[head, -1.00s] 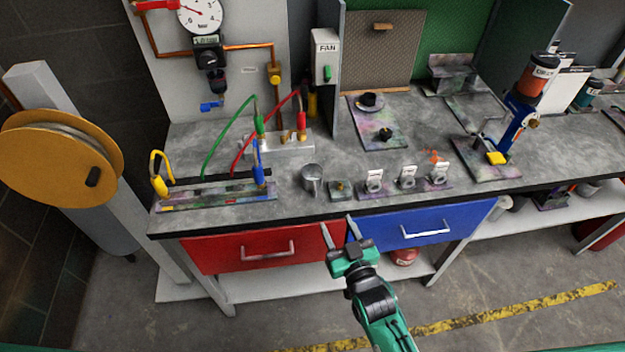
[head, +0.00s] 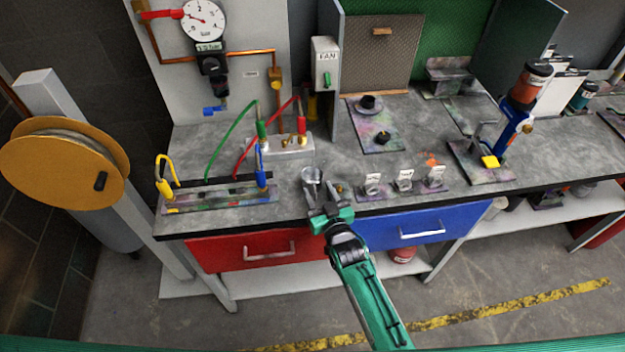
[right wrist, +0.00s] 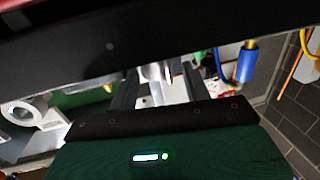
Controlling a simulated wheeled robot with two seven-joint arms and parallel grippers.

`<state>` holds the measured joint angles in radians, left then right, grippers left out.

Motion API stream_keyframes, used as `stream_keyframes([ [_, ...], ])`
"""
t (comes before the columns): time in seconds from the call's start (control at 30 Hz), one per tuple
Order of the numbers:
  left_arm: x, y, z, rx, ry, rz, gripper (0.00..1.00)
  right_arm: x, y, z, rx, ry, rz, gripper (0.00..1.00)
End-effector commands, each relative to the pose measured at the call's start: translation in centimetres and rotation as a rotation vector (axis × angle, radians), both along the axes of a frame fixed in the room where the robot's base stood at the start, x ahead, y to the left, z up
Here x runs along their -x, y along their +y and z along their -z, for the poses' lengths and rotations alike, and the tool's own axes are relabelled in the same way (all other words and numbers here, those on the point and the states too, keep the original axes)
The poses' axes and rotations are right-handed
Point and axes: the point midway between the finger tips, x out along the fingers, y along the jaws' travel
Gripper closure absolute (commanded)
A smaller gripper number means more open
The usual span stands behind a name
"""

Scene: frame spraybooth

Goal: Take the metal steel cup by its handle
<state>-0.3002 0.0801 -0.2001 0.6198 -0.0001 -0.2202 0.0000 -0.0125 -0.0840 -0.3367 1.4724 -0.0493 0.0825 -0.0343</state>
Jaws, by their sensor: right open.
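The metal steel cup (head: 312,175) stands upright near the front edge of the bench. My right gripper (head: 320,192) is open at the near side of the cup, its fingers over the bench edge. In the right wrist view, the cup (right wrist: 153,71) shows between the two dark fingers, with a narrow metal part, seemingly its handle, pointing toward the gripper. I cannot tell whether either finger touches it. My left gripper is not in view.
A small block with a brass fitting (head: 339,189) sits just right of the cup. Labelled ring holders (head: 404,182) stand further right. A rack with coloured leads (head: 220,198) lies left. The red drawer (head: 230,254) and blue drawer (head: 415,228) are below.

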Motion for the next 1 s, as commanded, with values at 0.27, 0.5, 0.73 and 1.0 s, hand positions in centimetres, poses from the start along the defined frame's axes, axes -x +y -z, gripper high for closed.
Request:
stream_keyframes([
  [0.27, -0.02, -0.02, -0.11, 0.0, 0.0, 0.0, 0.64, -0.45, 0.14, 0.07, 0.0, 0.001, 0.0, 0.52],
  [0.5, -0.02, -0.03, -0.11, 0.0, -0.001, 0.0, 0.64, -0.43, 0.13, 0.06, 0.0, 0.0, 0.0, 0.91],
  [0.73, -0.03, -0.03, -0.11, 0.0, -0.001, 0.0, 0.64, -0.43, 0.13, 0.04, 0.0, 0.0, 0.0, 1.0],
  [1.0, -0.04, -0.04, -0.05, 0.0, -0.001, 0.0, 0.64, -0.44, 0.13, -0.28, -0.001, -0.002, 0.0, 1.0],
])
